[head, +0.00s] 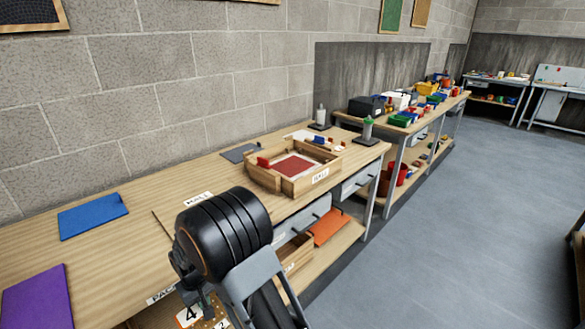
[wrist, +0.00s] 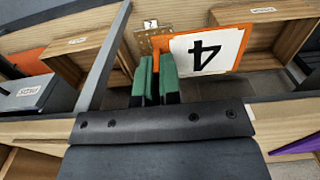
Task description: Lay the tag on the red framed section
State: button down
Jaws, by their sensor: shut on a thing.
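The tag is a white card with an orange border and a black 4. It shows in the wrist view (wrist: 208,52) and at the bottom of the head view (head: 187,315). My gripper (wrist: 155,62) has its green fingers shut on the tag's orange tab at the left end of the card. In the head view my gripper (head: 205,299) is low at the bench's front edge, partly hidden by my arm. The red framed section (head: 298,167) is a red panel inside a wooden frame on the bench, farther back and right of my gripper.
A perforated brown board (wrist: 149,41) with a small label is right behind the tag; contact cannot be told. The wooden bench (head: 125,259) carries a blue sheet (head: 93,216) and a purple sheet (head: 38,296). A small red block (head: 263,162) stands at the frame's left side.

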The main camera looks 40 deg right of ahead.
aim_at(298, 169)
jog(key=u, duration=2.5)
jog(key=k, duration=2.2)
jog(key=z, duration=2.4)
jog(key=i, duration=0.5)
jog(key=z, duration=0.05)
